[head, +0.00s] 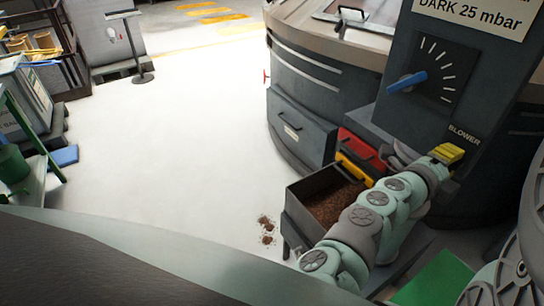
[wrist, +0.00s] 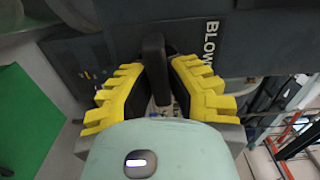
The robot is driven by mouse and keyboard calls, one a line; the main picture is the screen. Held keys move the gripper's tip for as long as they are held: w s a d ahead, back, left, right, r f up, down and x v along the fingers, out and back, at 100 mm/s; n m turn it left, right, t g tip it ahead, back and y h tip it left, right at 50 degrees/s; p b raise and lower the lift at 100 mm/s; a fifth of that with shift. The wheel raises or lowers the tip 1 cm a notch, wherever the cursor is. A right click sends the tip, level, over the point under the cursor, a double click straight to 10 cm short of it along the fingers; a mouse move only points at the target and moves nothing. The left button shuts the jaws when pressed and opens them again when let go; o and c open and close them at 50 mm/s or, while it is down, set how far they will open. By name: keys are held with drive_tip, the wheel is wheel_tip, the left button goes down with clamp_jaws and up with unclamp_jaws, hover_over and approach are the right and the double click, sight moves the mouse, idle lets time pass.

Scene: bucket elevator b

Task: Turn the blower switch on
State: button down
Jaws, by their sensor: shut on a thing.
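The blower switch is a dark lever (wrist: 154,66) beside the partly visible BLOWER lettering in the wrist view. My gripper (wrist: 155,75), with yellow ribbed fingers, is shut on this lever, one finger on each side. In the head view my gripper (head: 447,154) is at the dark panel just below the BLOWER label (head: 464,135). There the lever is hidden by the fingers. I cannot tell the switch's on or off position.
A blue knob (head: 407,82) with a marked dial sits above on the same panel (head: 478,95). A bin of brown granules (head: 335,203), with red and yellow parts behind it, stands below left. Spilled granules (head: 267,232) lie on the pale floor. Open floor is at left.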

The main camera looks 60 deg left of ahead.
drive_tip(key=shift+a+m+b, duration=0.1)
drive_tip(key=shift+m+b, duration=0.25)
drive_tip(key=shift+m, duration=0.15)
drive_tip(key=c, duration=0.9)
unclamp_jaws()
drive_tip(key=shift+c, duration=0.2)
drive_tip(key=shift+s, duration=0.1)
drive_tip(key=s, duration=1.2)
drive_tip(key=shift+a, duration=0.2)
